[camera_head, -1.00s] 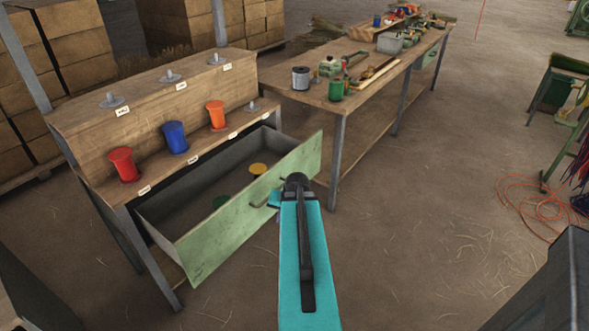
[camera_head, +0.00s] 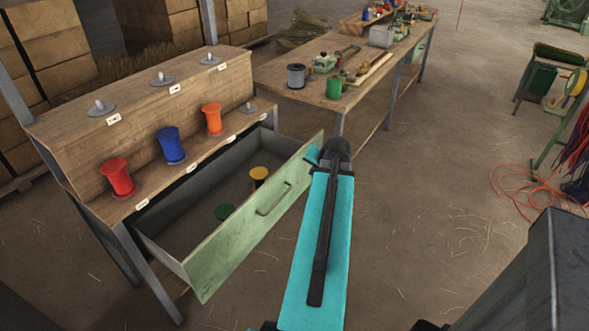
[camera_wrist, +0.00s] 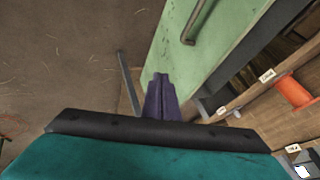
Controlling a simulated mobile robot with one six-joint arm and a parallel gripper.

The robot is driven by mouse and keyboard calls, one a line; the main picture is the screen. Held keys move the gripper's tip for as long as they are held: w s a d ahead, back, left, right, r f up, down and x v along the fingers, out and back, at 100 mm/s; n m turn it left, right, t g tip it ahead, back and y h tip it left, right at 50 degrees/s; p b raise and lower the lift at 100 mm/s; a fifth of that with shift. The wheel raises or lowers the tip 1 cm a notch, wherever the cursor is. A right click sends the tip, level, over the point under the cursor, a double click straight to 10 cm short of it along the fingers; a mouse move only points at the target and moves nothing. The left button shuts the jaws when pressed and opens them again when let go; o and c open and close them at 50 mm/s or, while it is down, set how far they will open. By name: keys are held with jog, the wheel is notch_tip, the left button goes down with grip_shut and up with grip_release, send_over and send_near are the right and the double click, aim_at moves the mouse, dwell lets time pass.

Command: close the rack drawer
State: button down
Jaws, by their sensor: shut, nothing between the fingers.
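The rack drawer (camera_head: 222,245) is pulled well out of the wooden rack (camera_head: 75,170). Its green front panel faces my arm and carries a metal handle (camera_head: 273,200). A green spool (camera_head: 225,211) and a yellow spool (camera_head: 259,176) lie inside the drawer. In the wrist view my gripper (camera_wrist: 160,82) is shut and empty, its purple fingers pointing toward the edge of the green front, with the handle (camera_wrist: 196,20) above and to the right. I cannot tell whether the fingers touch the panel. In the head view my arm hides the fingers.
Red (camera_head: 118,177), blue (camera_head: 171,146) and orange (camera_head: 212,119) spools stand on the rack's lower shelf. A workbench (camera_head: 300,88) with tools and its leg stand close behind the drawer's right end.

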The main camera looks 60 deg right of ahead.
jog(key=shift+d+r, duration=0.35)
jog(key=shift+r, duration=0.05)
jog(key=shift+w, duration=0.1)
jog(key=shift+d+f, duration=0.1)
jog(key=shift+f, duration=0.1)
jog(key=p, duration=0.2)
send_near(297, 174)
notch_tip(297, 174, down, 3)
jog(key=d, duration=0.1)
jog(key=shift+w+d+f, duration=0.1)
jog(key=shift+w+f, duration=0.05)
jog(key=shift+w, duration=0.8)
